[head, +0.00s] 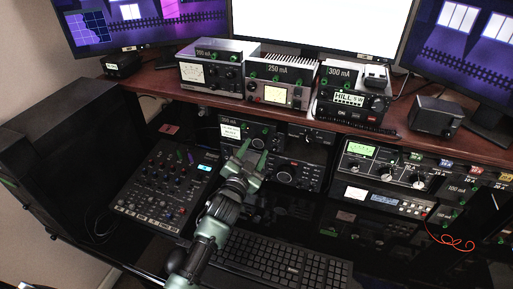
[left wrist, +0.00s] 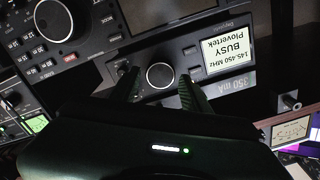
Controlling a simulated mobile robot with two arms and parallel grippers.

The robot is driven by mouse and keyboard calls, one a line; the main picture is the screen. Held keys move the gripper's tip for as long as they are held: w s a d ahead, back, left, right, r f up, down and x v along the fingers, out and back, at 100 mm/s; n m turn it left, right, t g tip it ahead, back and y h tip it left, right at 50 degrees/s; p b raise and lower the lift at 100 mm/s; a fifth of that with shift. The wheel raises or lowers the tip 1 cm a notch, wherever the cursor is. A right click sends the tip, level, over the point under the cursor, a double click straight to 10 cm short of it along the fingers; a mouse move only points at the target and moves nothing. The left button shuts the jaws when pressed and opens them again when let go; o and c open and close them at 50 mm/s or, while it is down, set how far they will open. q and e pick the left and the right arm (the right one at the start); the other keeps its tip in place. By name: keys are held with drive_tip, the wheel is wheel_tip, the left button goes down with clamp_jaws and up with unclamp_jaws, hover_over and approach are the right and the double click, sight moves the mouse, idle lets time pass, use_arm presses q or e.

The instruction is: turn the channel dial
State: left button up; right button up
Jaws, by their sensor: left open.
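A dark radio (head: 232,131) with a lit screen stands on the lower shelf at the middle. In the left wrist view the picture is upside down; its screen (left wrist: 230,52) reads 145.450 MHz, BUSY, Plovertek, and a tag below reads 350 mA. A round dark dial (left wrist: 160,75) with a pale rim is on its front beside the screen. I cannot read a label on the dial. My left gripper (head: 252,154) is in front of the radio. Its open fingers (left wrist: 158,84) appear on either side of the dial; contact is not clear. My right gripper is not in view.
Another radio with a large knob (left wrist: 53,17) and keypad is close by. A mixer panel (head: 158,190) lies left of my arm and a keyboard (head: 285,262) below it. Metered units (head: 280,90) stand on the wooden shelf above. More equipment (head: 385,170) fills the right.

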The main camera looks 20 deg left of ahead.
use_arm(q)
drive_tip(key=s, duration=0.5)
drive_tip(key=shift+s+a+b, duration=0.1)
drive_tip(key=shift+s+b, duration=0.2)
idle(1.4)
